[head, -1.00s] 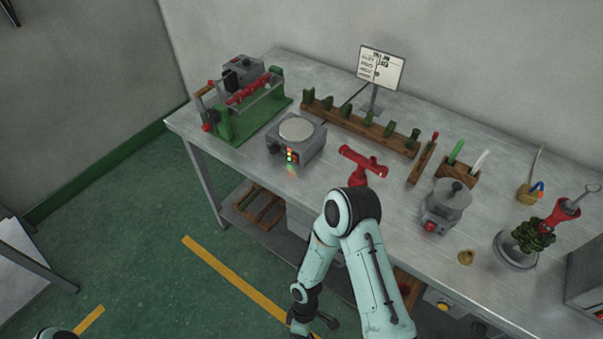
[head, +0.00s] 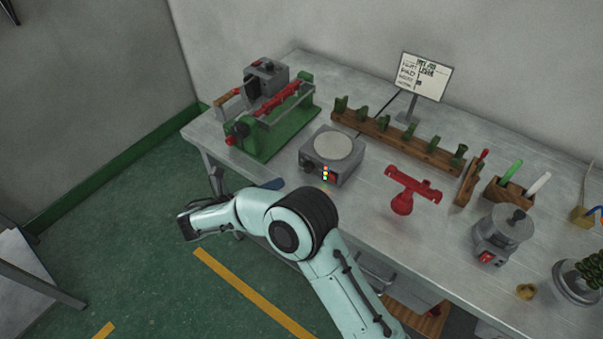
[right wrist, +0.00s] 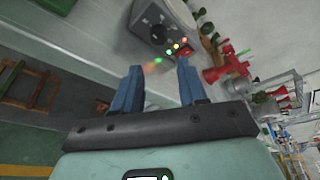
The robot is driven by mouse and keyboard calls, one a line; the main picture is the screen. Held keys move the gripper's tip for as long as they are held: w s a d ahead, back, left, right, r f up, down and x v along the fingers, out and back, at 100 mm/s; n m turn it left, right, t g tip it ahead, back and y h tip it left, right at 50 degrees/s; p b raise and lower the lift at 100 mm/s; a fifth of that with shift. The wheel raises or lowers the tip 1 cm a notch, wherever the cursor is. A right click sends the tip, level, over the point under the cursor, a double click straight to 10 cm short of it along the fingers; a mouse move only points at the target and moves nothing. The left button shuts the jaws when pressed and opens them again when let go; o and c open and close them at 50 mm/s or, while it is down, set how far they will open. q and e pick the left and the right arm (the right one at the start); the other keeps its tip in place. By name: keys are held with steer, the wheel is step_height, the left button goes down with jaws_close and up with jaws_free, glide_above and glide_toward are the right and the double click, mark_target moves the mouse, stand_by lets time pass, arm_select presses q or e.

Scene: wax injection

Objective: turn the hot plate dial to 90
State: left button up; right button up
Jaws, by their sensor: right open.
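The hot plate (head: 341,170) is a grey box with a round pale top, standing near the table's front edge. Its dark dial (head: 306,160) is on the front left; in the right wrist view the dial (right wrist: 158,33) shows at top centre. Small coloured lights show beside the dial. My right gripper (head: 270,184) is mostly hidden by its own arm in the head view; one blue finger shows left of the hot plate. In the right wrist view its two blue fingers (right wrist: 160,75) are apart and empty, pointing toward the hot plate, short of the dial. My left gripper is out of view.
A green fixture (head: 270,135) with red parts stands left of the hot plate. A red tool (head: 410,185) lies to the right. A wooden rack (head: 395,140) and a sign (head: 425,78) are behind. The table front edge lies close to my arm.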

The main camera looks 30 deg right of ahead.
mark_target(306, 171)
steer(key=x, duration=1.1)
steer(key=shift+f, duration=0.1)
steer(key=c, duration=0.7)
